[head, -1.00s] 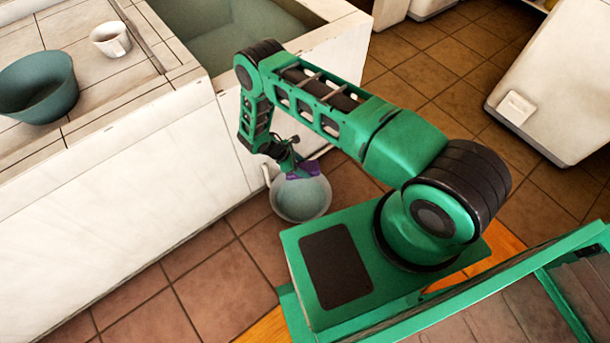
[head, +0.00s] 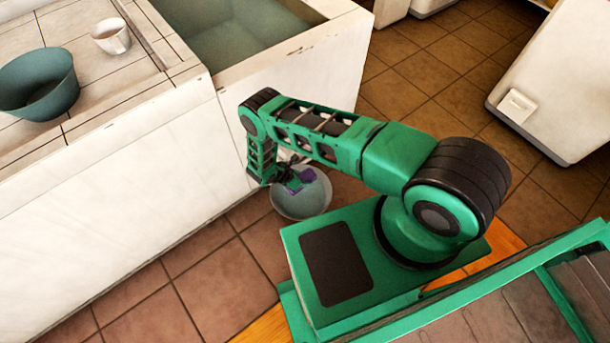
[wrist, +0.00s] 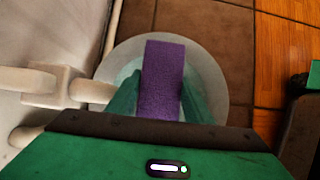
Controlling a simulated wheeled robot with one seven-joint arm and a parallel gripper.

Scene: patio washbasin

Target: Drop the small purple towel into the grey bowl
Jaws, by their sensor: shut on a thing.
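The small purple towel (wrist: 162,80) is in my gripper (wrist: 162,98), between its two green fingers in the wrist view. In the head view the towel (head: 294,184) shows as a small purple patch by my gripper (head: 286,178). The grey bowl (wrist: 213,75) is under the towel in the wrist view, and its rim shows all around the towel's far end. In the head view the bowl (head: 303,206) is low down beside the white basin. The height between towel and bowl is hard to tell. Part of the bowl is hidden by my gripper and the towel.
The white washbasin (head: 130,170) stands close on the left. A teal bowl (head: 42,88) and a white cup (head: 111,36) are on its top. A pale pipe fitting (wrist: 62,84) is left of my gripper. Tiled floor (head: 190,255) lies open in front.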

